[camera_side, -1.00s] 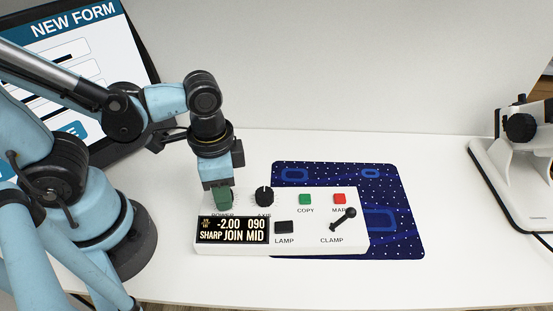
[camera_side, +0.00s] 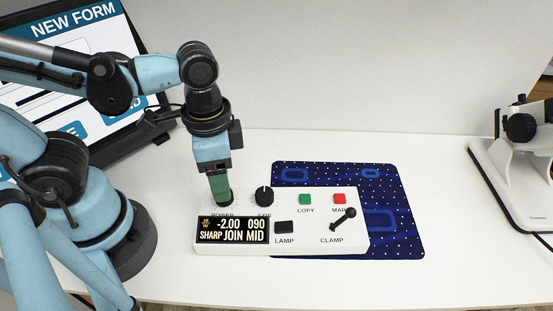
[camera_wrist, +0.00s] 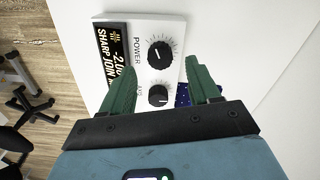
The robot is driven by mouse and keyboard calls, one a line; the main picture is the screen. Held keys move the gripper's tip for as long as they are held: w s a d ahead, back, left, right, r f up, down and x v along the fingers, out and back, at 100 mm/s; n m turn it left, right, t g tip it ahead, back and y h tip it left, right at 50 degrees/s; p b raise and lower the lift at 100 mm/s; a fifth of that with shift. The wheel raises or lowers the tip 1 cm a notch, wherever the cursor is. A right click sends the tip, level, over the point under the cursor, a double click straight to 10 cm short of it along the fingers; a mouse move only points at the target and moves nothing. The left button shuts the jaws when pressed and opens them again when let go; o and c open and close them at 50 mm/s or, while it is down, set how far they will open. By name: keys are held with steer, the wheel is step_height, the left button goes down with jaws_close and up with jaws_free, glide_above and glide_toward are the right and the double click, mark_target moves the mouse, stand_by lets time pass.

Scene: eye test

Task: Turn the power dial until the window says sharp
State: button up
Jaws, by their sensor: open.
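The control box (camera_side: 310,244) lies on the table. Its window (camera_side: 232,230) reads "-2.00 090" above "SHARP JOIN MID". The power dial (camera_wrist: 160,54) is black with a white pointer line and tick marks around it. In the side view my gripper mostly hides this dial at the box's back left. My gripper (camera_side: 221,202) has green fingers and points down just above the power dial. In the wrist view its fingers (camera_wrist: 160,68) are apart with nothing held between them, and the power dial lies beyond their tips.
The axis dial (camera_side: 264,196) is close to the right of my gripper. Also on the box are a green copy button (camera_side: 305,199), a red button (camera_side: 339,198), a black lamp switch (camera_side: 284,227) and the clamp lever (camera_side: 344,217). A blue mat (camera_side: 405,235) lies beneath; a white instrument (camera_side: 520,160) stands right.

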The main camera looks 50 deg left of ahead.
step_height(320, 180, up, 8)
stand_by(0.5)
steer(key=w+a+f+n+t, duration=0.2)
steer(key=w+a+n+t, duration=0.4)
steer(key=w+a+t, duration=0.1)
steer(key=shift+w+a+f, duration=0.35)
steer(key=shift+w+a, duration=0.15)
steer(key=shift+w, duration=0.4)
